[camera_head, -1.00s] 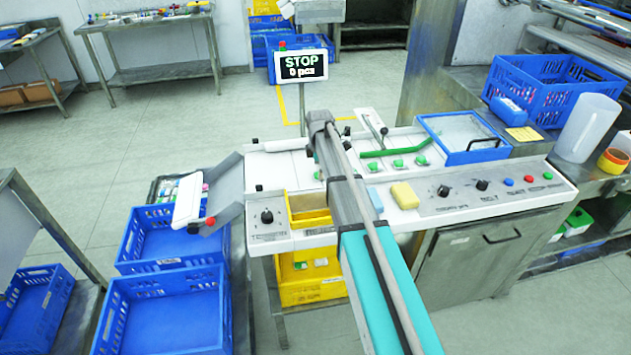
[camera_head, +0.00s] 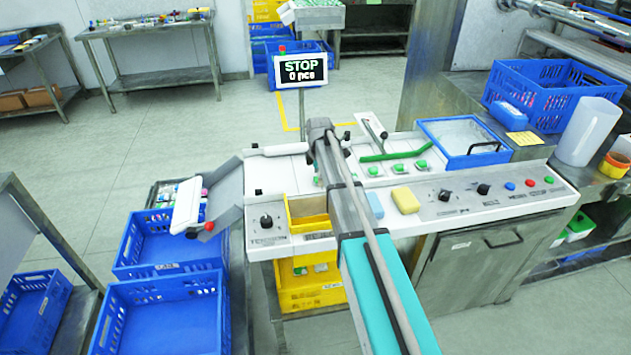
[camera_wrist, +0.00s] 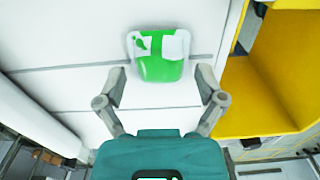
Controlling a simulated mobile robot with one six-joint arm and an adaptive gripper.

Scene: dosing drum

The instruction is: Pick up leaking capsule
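A green and white capsule (camera_wrist: 160,58) lies on the white machine top in the wrist view. It has a white upper part with a green mark and a green lower part. Whether it leaks cannot be told. My gripper (camera_wrist: 160,84) is open, with one finger on either side of the capsule's lower end and visible gaps to both. In the head view my arm covers most of this spot; a bit of green (camera_head: 318,179) shows left of it. Several green-and-white pieces (camera_head: 398,168) sit in a row to the right of my arm.
A yellow bin (camera_wrist: 262,85) stands right of the capsule. The head view shows a STOP screen (camera_head: 301,70) reading 0 pcs, a yellow sponge (camera_head: 405,200), a blue-rimmed tray (camera_head: 463,160) and a panel with knobs and buttons (camera_head: 505,190). Blue crates (camera_head: 160,290) stand at left.

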